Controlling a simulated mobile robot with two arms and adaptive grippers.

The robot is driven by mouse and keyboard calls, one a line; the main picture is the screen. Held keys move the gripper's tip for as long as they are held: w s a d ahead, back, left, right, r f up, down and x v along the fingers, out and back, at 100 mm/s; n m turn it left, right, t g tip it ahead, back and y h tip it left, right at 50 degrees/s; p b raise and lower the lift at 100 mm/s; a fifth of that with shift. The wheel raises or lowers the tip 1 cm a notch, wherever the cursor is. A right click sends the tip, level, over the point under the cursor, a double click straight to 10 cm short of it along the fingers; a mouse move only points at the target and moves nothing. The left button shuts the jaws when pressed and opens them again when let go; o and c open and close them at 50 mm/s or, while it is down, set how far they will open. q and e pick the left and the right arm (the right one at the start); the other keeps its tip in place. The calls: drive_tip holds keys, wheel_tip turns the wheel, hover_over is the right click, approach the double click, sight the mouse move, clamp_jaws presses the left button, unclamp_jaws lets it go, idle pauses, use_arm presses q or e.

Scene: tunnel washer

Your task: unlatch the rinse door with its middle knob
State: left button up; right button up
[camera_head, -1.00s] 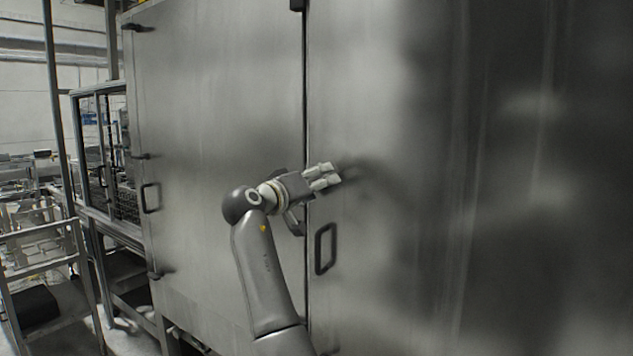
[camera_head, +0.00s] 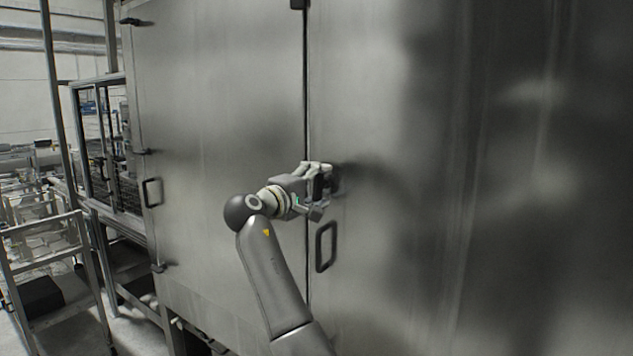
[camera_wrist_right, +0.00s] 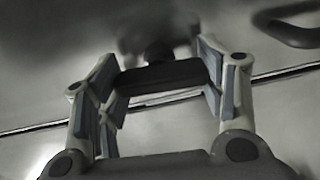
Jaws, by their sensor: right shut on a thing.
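The middle knob (camera_wrist_right: 165,76) is a dark bar on a short stem, near the seam between two steel door panels. In the right wrist view it sits between the fingers of my right gripper (camera_wrist_right: 158,62), which is shut on it. In the head view my right gripper (camera_head: 320,184) is at the right panel, just right of the seam, and largely hides the knob. The rinse door (camera_head: 385,280) is a flat steel panel that appears closed against its neighbour. My left gripper is not in view.
A dark pull handle (camera_head: 326,246) is on the right panel just below my gripper. The left panel (camera_head: 220,110) has another handle (camera_head: 152,192) and hinges at its left edge. Metal frames and a stand (camera_head: 45,265) are at far left.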

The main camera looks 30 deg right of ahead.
drive_tip(key=shift+r+n, duration=0.1)
drive_tip(key=shift+n, duration=0.5)
drive_tip(key=o, duration=1)
drive_tip(key=shift+w, duration=0.1)
drive_tip(key=v, duration=1.2)
